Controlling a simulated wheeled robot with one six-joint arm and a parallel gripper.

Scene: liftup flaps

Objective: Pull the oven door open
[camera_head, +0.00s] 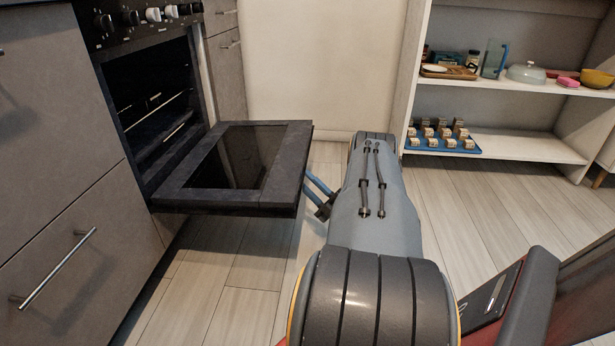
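The oven (150,95) is built into the cabinets at the left, and its dark cavity with racks shows. Its oven door (182,195) is folded down, lying about level, with its inner side and glass window (238,157) facing up. The door's handle is hidden from this view. My gripper (318,193) is at the door's right front edge, beside or partly under it. Only some blue and dark parts of it show. The fingertips are hidden behind the door edge and my arm, so I cannot tell whether it touches the door.
Control knobs (153,14) line the panel above the oven. A drawer handle (60,268) sticks out at the lower left. At the right, a shelf unit (520,150) holds dishes and a blue tray (440,148) of small blocks. The wooden floor (235,265) below the door is clear.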

